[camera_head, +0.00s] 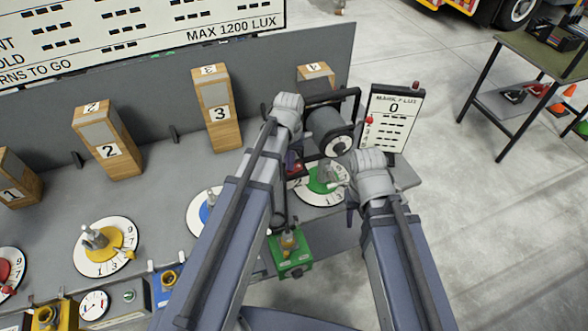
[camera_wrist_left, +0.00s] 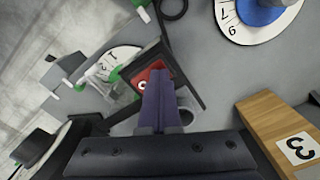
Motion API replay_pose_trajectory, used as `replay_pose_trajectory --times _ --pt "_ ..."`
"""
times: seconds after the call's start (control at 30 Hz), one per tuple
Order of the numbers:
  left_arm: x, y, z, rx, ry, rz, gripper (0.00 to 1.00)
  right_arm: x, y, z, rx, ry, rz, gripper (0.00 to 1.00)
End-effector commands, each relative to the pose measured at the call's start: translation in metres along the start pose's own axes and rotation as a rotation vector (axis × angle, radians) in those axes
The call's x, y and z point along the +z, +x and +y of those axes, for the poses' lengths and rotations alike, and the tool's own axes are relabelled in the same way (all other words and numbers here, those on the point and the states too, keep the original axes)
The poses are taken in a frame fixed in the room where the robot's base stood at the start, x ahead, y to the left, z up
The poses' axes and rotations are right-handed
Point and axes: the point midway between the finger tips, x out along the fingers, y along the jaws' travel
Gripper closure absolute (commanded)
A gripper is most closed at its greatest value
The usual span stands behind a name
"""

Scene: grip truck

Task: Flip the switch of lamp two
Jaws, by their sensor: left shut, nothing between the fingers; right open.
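Wooden post 2 (camera_head: 108,142) stands at the back left of the grey bench, beside the row of numbered posts. A yellow-centred dial (camera_head: 104,246) lies in front of it. I cannot tell which part is lamp two's switch. My left gripper (camera_head: 294,172) is shut and empty, partly hidden by its arm, near a small red-lit dark part. In the left wrist view its fingers (camera_wrist_left: 160,104) are together, overlapping a red square (camera_wrist_left: 148,77) with a white mark; contact is unclear. My right gripper (camera_head: 348,197) is open and empty beside the green-centred dial (camera_head: 321,183).
Wooden post 3 (camera_head: 217,108) and post 1 (camera_head: 18,179) stand on the bench. A green box (camera_head: 289,262) is at the front edge.

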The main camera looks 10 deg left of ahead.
Motion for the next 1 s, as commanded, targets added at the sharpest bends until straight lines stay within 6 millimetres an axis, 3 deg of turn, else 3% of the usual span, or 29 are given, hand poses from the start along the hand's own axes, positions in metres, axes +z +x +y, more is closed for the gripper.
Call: replay_pose_trajectory --times 0.27,1.0 --pt "-0.001 -0.01 0.0 0.001 0.0 0.001 1.0 0.001 -0.01 0.001 0.001 -0.003 0.0 0.5" --pt "0.0 -0.067 0.0 0.0 0.0 0.001 1.0 0.004 -0.067 0.006 -0.001 0.0 -0.002 0.5"
